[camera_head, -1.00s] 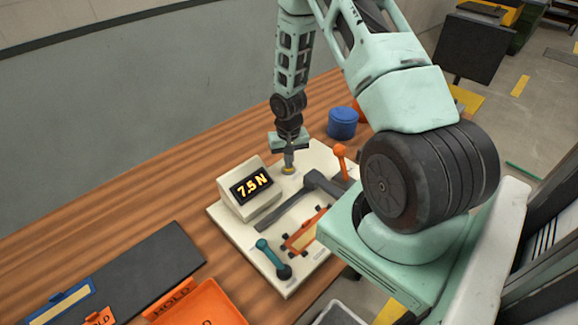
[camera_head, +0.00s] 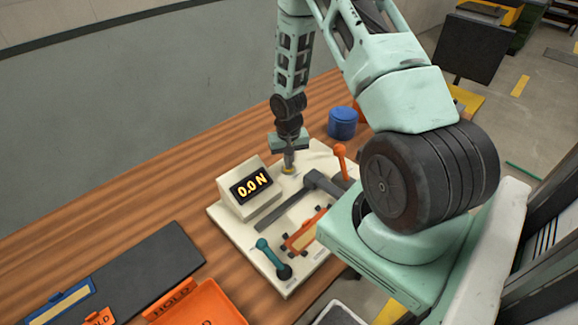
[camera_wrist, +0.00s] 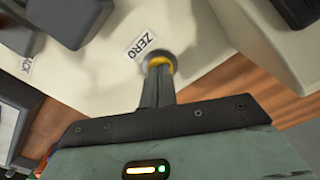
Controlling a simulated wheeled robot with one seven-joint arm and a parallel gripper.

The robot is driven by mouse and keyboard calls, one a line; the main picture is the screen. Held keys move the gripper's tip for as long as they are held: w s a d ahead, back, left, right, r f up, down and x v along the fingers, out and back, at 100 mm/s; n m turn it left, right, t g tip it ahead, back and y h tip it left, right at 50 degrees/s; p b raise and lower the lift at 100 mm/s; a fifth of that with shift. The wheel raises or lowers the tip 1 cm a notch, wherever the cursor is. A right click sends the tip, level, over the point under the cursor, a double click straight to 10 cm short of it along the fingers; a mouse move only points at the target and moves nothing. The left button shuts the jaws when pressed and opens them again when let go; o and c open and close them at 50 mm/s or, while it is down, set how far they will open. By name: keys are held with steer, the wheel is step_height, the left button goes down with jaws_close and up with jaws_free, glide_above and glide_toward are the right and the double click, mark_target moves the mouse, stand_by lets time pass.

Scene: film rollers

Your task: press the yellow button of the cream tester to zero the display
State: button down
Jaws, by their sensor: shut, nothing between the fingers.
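The cream tester (camera_head: 232,233) stands on the wooden table, and its display (camera_head: 251,187) reads 0.0 N. My gripper (camera_head: 288,168) is shut and points down at the tester's back corner. In the wrist view its closed fingertips (camera_wrist: 158,72) are over the yellow button (camera_wrist: 161,60), and they appear to touch it. The label ZERO (camera_wrist: 140,45) lies beside the button. In the head view a little of the yellow button (camera_head: 288,171) shows under the fingertips.
On the tester are a teal-handled lever (camera_head: 270,255), an orange-knobbed lever (camera_head: 340,152) and an orange-edged piece (camera_head: 303,232). A blue round container (camera_head: 342,123) stands behind it. An orange HOLD tray (camera_head: 200,300) and a dark mat (camera_head: 150,272) lie at the front left.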

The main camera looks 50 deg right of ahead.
step_height(320, 180, up, 10)
steer(key=p, duration=0.7)
steer(key=shift+p, duration=0.35)
stand_by(0.7)
steer(key=s+a+r+n+b, duration=0.15)
steer(key=a+r, duration=0.25)
steer(key=a, duration=0.4)
steer(key=a+r+n+b, duration=0.1)
steer(key=a+r+n, duration=0.2)
steer(key=a+r, duration=0.3)
steer(key=a+r+n+b, duration=0.1)
steer(key=a+r+n, duration=0.15)
steer(key=a, duration=0.65)
steer(key=s+a+r+n+b, duration=0.1)
steer(key=s+a+r+n, duration=0.2)
steer(key=s+a, duration=0.3)
steer(key=s+a+r+n, duration=0.4)
steer(key=s+a+r, duration=0.1)
steer(key=s, duration=0.8)
steer(key=shift+a+r+y+b, duration=0.2)
steer(key=shift+a+y+b, duration=0.1)
steer(key=shift+a+b, duration=0.15)
